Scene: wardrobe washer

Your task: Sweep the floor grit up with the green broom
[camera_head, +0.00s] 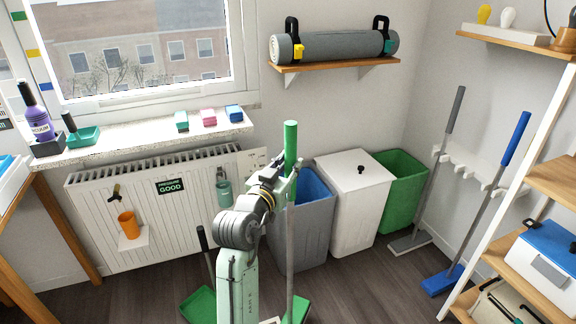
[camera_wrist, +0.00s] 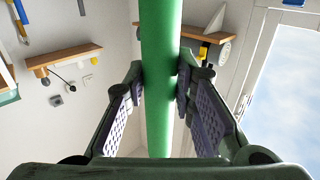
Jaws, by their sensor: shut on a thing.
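The green broom (camera_head: 291,137) stands nearly upright, with a green upper grip, a grey pole and a green head (camera_head: 300,308) low at the bottom edge of the head view. My gripper (camera_head: 287,176) is shut on the green grip near its lower end. In the wrist view the green handle (camera_wrist: 160,40) runs between both finger pads of my gripper (camera_wrist: 160,88). A green dustpan (camera_head: 198,305) with a dark upright handle is on the floor left of my arm. I cannot make out any floor grit. Part of the floor is hidden by my arm.
A grey bin with blue inside (camera_head: 308,225), a white lidded bin (camera_head: 352,205) and a green bin (camera_head: 402,190) line the wall. Grey (camera_head: 408,243) and blue (camera_head: 443,281) brooms lean at right beside a shelf rack (camera_head: 552,178). Radiator (camera_head: 150,215) behind; floor (camera_head: 372,285) is clear at front right.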

